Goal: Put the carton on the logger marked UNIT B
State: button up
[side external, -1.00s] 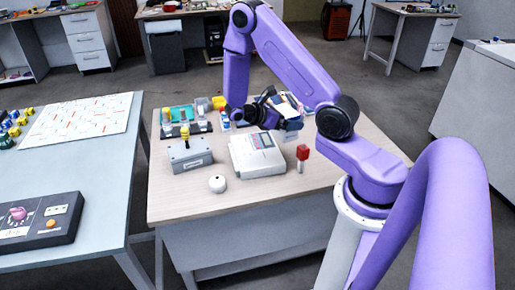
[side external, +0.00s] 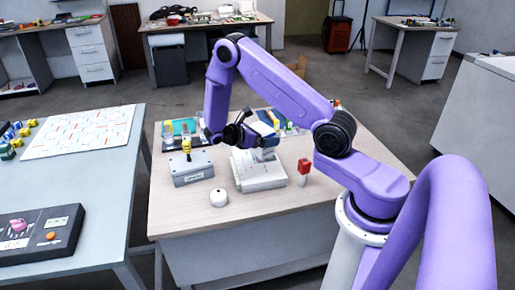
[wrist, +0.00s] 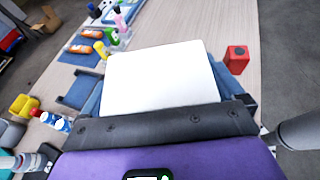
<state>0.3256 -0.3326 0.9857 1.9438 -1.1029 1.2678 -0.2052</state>
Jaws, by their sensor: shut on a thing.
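My gripper (side external: 250,133) is shut on the carton (side external: 262,129), a pale box with blue showing near it. In the wrist view the carton (wrist: 160,80) is a blank white face filling the middle and hiding what lies below. In the side view it is over the back part of a flat white case (side external: 260,174); I cannot tell whether they touch. The labels are too small to read, so I cannot tell which one is UNIT B.
A red-topped post (side external: 304,172) stands right of the white case. A round white object (side external: 218,197) lies in front.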

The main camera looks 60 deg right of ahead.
jog(key=w+f, duration=0.1)
jog(key=w+d+f, duration=0.1)
jog(key=f, duration=0.1)
jog(key=shift+w+d+f, duration=0.25)
jog(key=shift+w+f, duration=0.15)
jog(key=shift+w+d+f, duration=0.1)
jog(key=shift+w+f, duration=0.1)
jog(key=shift+f, duration=1.55)
jog(key=shift+f, duration=0.15)
jog(key=o, duration=0.8)
jog(key=shift+c, duration=0.2)
